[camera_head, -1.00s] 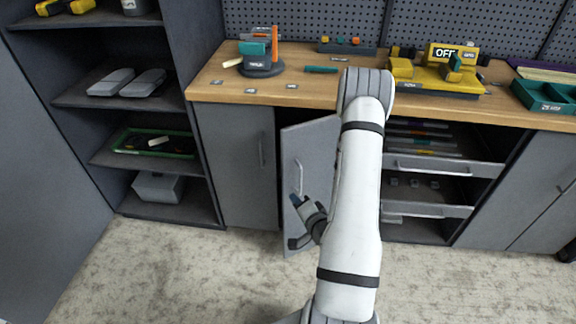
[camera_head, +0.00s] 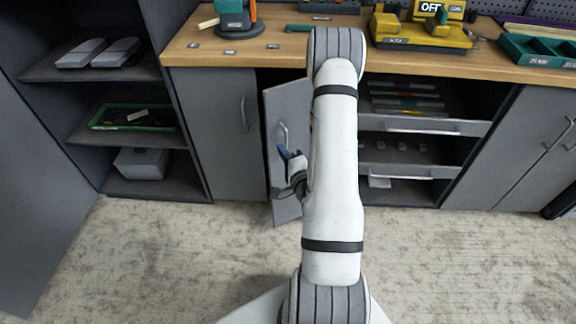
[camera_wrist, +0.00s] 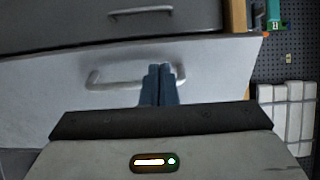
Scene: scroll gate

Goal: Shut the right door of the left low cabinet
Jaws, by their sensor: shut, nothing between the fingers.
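The right door (camera_head: 291,112) of the left low cabinet stands ajar, swung out toward me, with a dark gap at its top. Its bar handle (camera_head: 283,135) faces me. The door and its handle (camera_wrist: 98,82) also show in the wrist view. The left door (camera_head: 215,120) beside it looks closed. My gripper (camera_head: 284,153) is in front of the right door, near the handle. In the wrist view my shut fingers (camera_wrist: 159,72) overlap the handle's bar; I cannot tell whether they touch it or the door. My arm hides the door's hinge side.
An open shelf unit (camera_head: 185,135) stands to the left. Open drawers (camera_head: 425,125) stick out right of my arm. The wooden worktop (camera_head: 285,48) above holds a yellow device (camera_head: 420,32) and other items. The carpeted floor (camera_head: 150,245) in front is clear.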

